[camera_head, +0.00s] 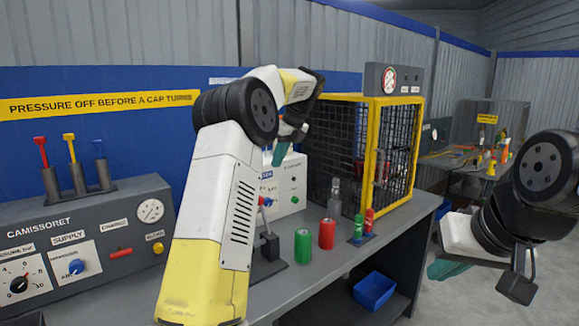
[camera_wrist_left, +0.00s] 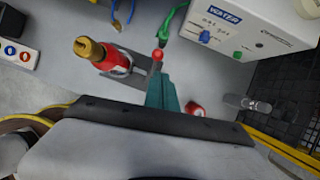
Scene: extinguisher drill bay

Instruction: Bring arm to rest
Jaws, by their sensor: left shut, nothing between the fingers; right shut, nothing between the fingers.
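My left arm rises through the middle of the head view and bends over the bench. Its left gripper (camera_head: 284,148) hangs in front of the white box, with teal fingers shut and empty. In the left wrist view the teal fingers (camera_wrist_left: 164,92) are together, with nothing between them. My right gripper (camera_head: 452,269) is at the right, off the bench, its teal fingers shut and empty. My left forearm hides part of the bench and the back wall.
A yellow-framed mesh cage (camera_head: 385,150) stands behind a green can (camera_head: 303,246) and a red can (camera_head: 327,234). A grey control panel (camera_head: 75,250) is at left. A red cylinder with a brass cap (camera_wrist_left: 88,47) shows in the wrist view. A blue bin (camera_head: 374,290) sits below.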

